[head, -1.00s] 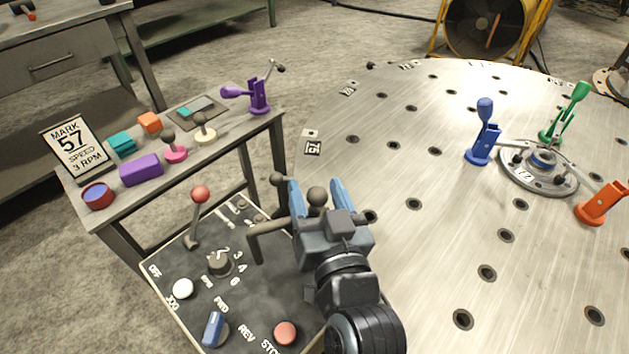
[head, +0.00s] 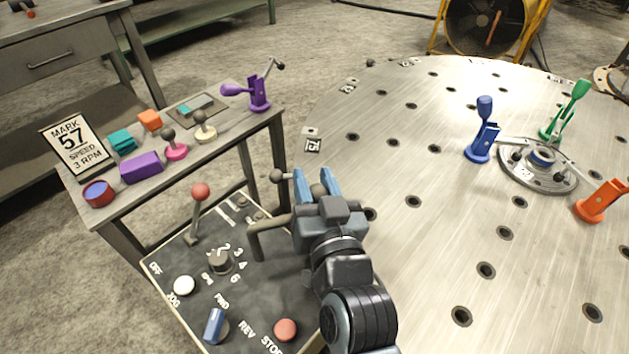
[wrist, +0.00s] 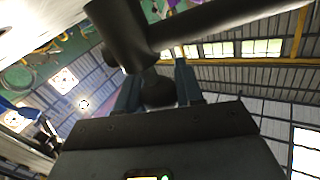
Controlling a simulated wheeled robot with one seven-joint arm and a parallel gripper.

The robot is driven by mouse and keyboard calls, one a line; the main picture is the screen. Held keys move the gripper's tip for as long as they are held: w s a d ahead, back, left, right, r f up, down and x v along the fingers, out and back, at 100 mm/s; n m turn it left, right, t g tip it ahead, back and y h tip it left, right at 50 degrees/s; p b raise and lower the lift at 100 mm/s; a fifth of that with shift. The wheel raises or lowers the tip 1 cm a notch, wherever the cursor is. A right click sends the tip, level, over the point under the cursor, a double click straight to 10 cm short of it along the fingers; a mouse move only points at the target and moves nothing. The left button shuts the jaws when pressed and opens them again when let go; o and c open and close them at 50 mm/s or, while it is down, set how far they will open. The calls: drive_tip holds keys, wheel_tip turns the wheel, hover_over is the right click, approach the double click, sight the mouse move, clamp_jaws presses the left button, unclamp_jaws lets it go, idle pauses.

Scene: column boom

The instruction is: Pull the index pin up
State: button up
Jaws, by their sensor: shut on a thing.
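The index pin's dark round knob (head: 318,190) sits between my gripper's blue fingers at the near-left edge of the big round table (head: 420,250). My gripper (head: 317,183) is shut on this knob, and the fingers hide most of it in the head view. In the wrist view the dark knob (wrist: 158,91) shows between the two blue fingers. The pin's shaft and lower end are hidden, so I cannot tell how high it stands. A thick dark bent bar (wrist: 125,35) crosses close above the fingers in the wrist view.
The bent bar (head: 258,238) stands just left of my gripper. A control panel (head: 258,285) with a red-knobbed lever (head: 200,192) lies at the lower left. A side bench (head: 125,205) holds loose parts. Blue (head: 484,130), green (head: 567,110) and orange (head: 600,202) clamps surround the table hub.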

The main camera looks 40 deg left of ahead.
clamp_jaws()
drive_tip(key=shift+r+p, duration=1.3)
drive_tip(key=shift+r, duration=0.5)
drive_tip(key=o, duration=0.6)
unclamp_jaws()
drive_tip(key=shift+r, duration=0.1)
drive_tip(key=o, duration=0.3)
drive_tip(key=shift+f, duration=0.2)
